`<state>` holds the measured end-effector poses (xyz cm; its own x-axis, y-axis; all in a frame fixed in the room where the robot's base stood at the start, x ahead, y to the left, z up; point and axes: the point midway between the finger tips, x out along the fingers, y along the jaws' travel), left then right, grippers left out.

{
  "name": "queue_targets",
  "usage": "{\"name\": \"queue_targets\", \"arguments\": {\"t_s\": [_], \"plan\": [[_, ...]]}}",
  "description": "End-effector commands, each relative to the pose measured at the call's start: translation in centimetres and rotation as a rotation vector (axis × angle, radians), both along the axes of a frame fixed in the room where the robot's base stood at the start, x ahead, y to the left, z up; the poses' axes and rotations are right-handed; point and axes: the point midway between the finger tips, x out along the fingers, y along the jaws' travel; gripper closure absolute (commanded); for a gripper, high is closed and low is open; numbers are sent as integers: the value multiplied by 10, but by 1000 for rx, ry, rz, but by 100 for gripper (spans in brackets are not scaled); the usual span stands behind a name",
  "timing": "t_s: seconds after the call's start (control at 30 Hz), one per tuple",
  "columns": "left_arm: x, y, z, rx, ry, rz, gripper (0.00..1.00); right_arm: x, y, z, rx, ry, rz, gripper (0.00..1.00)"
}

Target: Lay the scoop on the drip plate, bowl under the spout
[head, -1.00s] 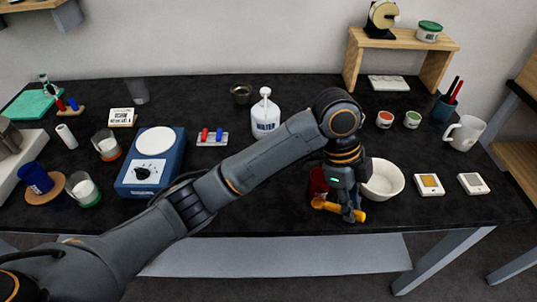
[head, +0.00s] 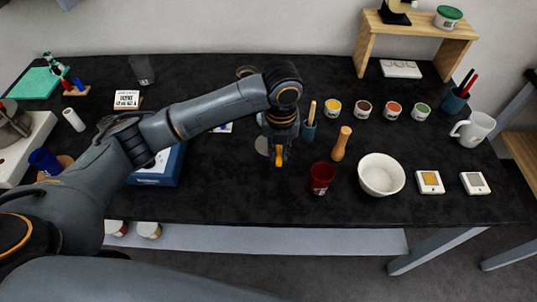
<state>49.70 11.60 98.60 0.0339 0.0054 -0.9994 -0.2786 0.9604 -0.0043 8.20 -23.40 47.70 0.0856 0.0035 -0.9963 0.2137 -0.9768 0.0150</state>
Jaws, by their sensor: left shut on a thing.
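In the head view my left gripper (head: 279,150) is shut on an orange piece (head: 279,159), which looks like the scoop. It is seen nearly end-on, and its bowl cannot be made out. The gripper hangs over the middle of the table. A pale grey round thing (head: 261,146), perhaps the drip plate, shows just left of the gripper, partly hidden by it. Whether the scoop touches it cannot be told. No spout can be made out; my arm hides that area. My right gripper is not in view.
A red cup (head: 321,179), a wooden pestle-like piece (head: 341,144) and a white bowl (head: 381,175) stand right of the gripper. Behind are a teal holder (head: 308,131) and several small jars. The blue scale (head: 171,170) is partly behind my arm. The front middle is clear.

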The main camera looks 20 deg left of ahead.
Motion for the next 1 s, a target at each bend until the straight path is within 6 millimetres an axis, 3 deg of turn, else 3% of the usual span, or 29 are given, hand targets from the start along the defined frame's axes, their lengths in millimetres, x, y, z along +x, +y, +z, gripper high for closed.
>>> {"name": "queue_targets", "arguments": {"t_s": [0.2,0.47,0.6,1.0], "plan": [[13,23,-35,2,5,-1,100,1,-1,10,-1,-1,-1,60],[22,37,-55,2,6,1,100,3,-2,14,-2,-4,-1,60],[21,35,-77,0,5,-1,100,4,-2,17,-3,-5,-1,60],[21,34,-86,0,2,-3,100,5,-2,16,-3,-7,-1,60]]}}
